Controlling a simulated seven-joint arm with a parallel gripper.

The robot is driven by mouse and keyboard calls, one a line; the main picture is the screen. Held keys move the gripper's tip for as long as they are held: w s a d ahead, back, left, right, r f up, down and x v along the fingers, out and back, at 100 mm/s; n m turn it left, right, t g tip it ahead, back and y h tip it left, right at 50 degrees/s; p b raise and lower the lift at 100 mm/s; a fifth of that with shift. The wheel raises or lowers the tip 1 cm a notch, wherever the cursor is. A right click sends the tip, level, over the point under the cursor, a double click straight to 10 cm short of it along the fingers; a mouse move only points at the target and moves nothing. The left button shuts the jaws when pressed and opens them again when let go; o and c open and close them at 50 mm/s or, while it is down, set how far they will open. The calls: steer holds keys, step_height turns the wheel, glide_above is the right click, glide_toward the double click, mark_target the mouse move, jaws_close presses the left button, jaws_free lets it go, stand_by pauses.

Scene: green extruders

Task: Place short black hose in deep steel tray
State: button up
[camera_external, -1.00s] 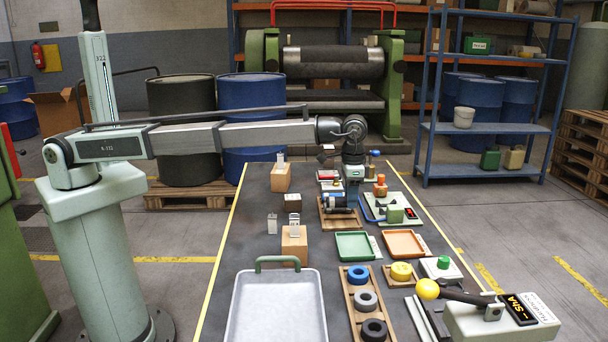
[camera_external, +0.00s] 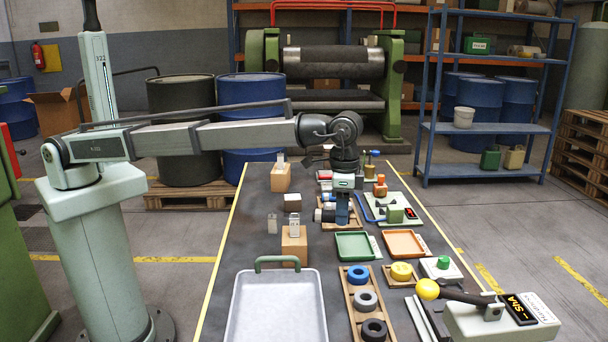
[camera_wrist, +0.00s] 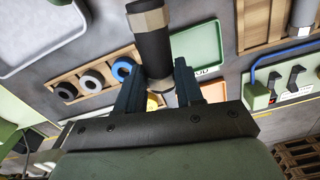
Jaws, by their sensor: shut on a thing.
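My gripper (camera_wrist: 158,85) is shut on the short black hose (camera_wrist: 153,52), which has metal end fittings. In the wrist view the hose stands out between the two dark fingers, above the table. In the external view my gripper (camera_external: 342,212) is over the wooden rack at mid-table, with the hose (camera_external: 327,215) at its left side. The deep steel tray (camera_external: 238,318) is pale grey with a green handle and lies at the near left, apart from my gripper. Its corner shows at the upper left of the wrist view (camera_wrist: 72,32). Its visible floor is empty.
A wooden block (camera_external: 293,246) with a small item on top stands left of my gripper, behind the steel tray. A green tray (camera_external: 355,246), an orange tray (camera_external: 405,244) and a rack of rings (camera_external: 351,310) lie nearer. A valve board (camera_external: 392,209) is right.

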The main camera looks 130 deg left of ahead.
steer(key=m, duration=0.2)
glide_above(290, 325)
steer(key=shift+f+n, duration=0.7)
steer(key=shift+f, duration=0.95)
steer(key=shift+f+n, duration=0.7)
steer(key=shift+f, duration=1)
steer(key=shift+f+n, duration=0.7)
steer(key=shift+f, duration=0.95)
steer(key=shift+f, duration=0.1)
steer(key=o, duration=1.1)
steer(key=shift+c, duration=0.2)
step_height(290, 325, up, 12)
